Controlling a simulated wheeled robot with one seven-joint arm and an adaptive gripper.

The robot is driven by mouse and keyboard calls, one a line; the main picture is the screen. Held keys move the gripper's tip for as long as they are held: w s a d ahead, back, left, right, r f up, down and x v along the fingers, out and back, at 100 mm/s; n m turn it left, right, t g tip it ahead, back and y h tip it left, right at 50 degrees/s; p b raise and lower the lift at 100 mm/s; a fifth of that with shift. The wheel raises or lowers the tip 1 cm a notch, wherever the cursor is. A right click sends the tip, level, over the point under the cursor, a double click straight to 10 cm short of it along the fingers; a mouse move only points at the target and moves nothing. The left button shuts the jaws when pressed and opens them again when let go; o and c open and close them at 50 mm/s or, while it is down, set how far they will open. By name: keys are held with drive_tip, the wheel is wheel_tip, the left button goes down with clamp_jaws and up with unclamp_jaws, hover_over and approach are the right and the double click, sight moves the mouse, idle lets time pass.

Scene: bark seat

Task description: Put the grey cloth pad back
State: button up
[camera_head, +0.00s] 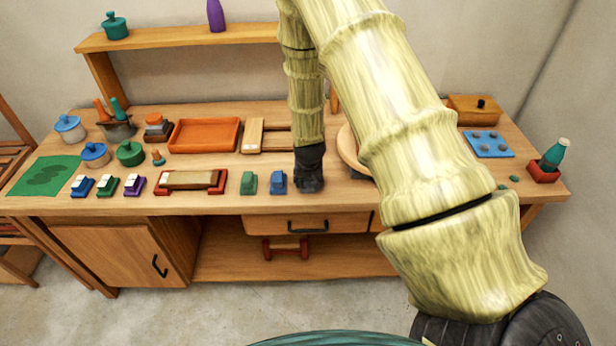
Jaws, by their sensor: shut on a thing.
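My gripper (309,182) is dark and points down at the front of the workbench, just right of a small blue block (279,182). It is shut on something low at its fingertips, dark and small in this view. This is probably the grey cloth pad, but its outline blends with the fingers and I cannot make it out clearly. No other grey pad shows apart from the gripper. A green block (249,183) stands left of the blue one. Whether the held thing touches the bench top I cannot tell.
The bench (225,204) holds an orange tray (205,135), a red rack (190,188) with a wooden bar and several small lidded pots. A round wooden board (350,150) is partly hidden behind my arm. A blue plate (489,144) lies at right.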

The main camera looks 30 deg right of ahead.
drive_tip(key=shift+f, duration=0.15)
drive_tip(key=o, duration=1)
drive_tip(key=shift+b+v, duration=1.8)
drive_tip(key=shift+v, duration=4.25)
drive_tip(key=s+a+f+n+g, duration=0.15)
drive_tip(key=s+a+f, duration=0.25)
drive_tip(key=s+f, duration=0.5)
drive_tip(key=s+a+f+n, duration=0.1)
drive_tip(key=s+a+f, duration=0.3)
drive_tip(key=s+f, duration=0.2)
drive_tip(key=s+a+f+n+g+y, duration=0.1)
drive_tip(key=s+a+f, duration=0.4)
drive_tip(key=s, duration=0.6)
drive_tip(key=s+a+f+n+g+y, duration=0.1)
drive_tip(key=s+a+f+n, duration=0.1)
drive_tip(key=s+a+f, duration=0.2)
drive_tip(key=shift+s+a+f+n, duration=0.15)
drive_tip(key=shift+s+f, duration=0.45)
drive_tip(key=shift+s, duration=0.3)
drive_tip(key=shift+s+a+f, duration=0.15)
drive_tip(key=shift+s+f, duration=0.45)
drive_tip(key=shift+s, duration=0.35)
drive_tip(key=shift+s+a+f+n, duration=0.1)
drive_tip(key=shift+s+f, duration=0.5)
drive_tip(key=shift+s, duration=0.3)
